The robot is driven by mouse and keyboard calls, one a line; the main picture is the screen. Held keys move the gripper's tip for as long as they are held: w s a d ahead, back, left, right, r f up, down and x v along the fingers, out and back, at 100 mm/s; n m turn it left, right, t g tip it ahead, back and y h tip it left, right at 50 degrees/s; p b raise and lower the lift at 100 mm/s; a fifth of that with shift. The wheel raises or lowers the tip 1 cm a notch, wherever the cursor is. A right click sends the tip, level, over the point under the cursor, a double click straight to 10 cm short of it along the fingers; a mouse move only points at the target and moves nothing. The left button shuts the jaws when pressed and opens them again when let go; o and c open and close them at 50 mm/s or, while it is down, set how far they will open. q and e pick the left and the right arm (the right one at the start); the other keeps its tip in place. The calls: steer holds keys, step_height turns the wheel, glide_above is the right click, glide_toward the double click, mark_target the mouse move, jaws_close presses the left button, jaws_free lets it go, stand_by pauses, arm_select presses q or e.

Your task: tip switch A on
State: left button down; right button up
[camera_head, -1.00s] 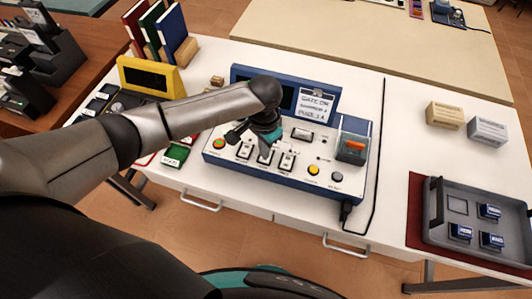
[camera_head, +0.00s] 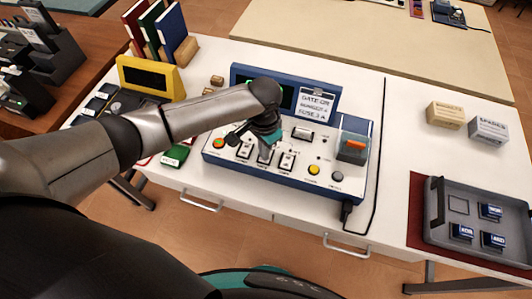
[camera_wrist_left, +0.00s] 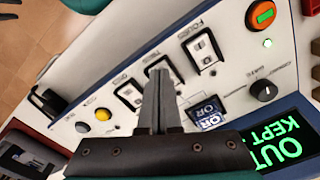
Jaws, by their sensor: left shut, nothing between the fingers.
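The switch panel (camera_head: 215,160) is a blue box with a sloped white face on the white table. Three white rocker switches stand in a row: a left one (camera_head: 244,151), a middle one partly hidden by my gripper, and a right one (camera_head: 287,161). In the wrist view the left one (camera_wrist_left: 203,52) and right one (camera_wrist_left: 129,95) show clear of the fingers. Which is A I cannot read. My left gripper (camera_head: 265,155) is shut and empty, fingertips (camera_wrist_left: 160,76) at the middle switch; touching or not, I cannot tell. My right gripper is not in view.
The panel also bears an orange-and-green button (camera_wrist_left: 262,15), a black knob (camera_wrist_left: 264,90), an OR tile (camera_wrist_left: 207,114), a lit green screen (camera_wrist_left: 285,150), a yellow button (camera_head: 313,170) and a grey one (camera_head: 337,176). A grey tray (camera_head: 480,252) stands right; the table between is mostly clear.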

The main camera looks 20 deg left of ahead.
arm_select(q)
steer(key=shift+f+b, duration=0.3)
steer(key=shift+f, duration=0.25)
steer(key=shift+s, duration=0.1)
step_height(320, 180, up, 7)
steer(key=p, duration=0.8)
steer(key=shift+r+p, duration=0.1)
steer(key=shift+p, duration=0.2)
stand_by(0.3)
